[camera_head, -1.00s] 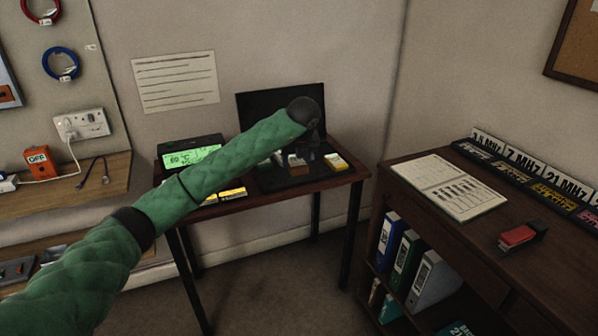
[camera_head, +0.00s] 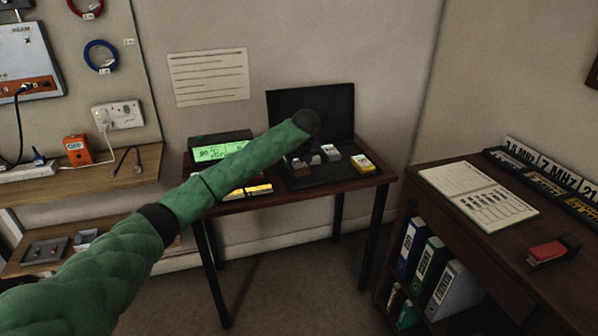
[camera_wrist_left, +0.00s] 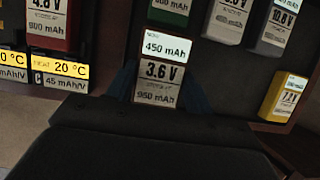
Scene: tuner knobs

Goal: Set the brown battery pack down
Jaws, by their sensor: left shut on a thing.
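The brown battery pack (camera_wrist_left: 158,86), marked 3.6 V and 950 mAh, is upright between the blue fingers of my left gripper (camera_wrist_left: 158,92) in the left wrist view. The gripper is shut on it. I cannot tell whether the pack touches the surface below. My right gripper is not in view.
A red pack (camera_wrist_left: 52,22) and a green pack (camera_wrist_left: 170,10) show in the wrist view. The case's raised lid (camera_head: 335,105) stands behind. A green-lit display (camera_head: 212,152) is at the left.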

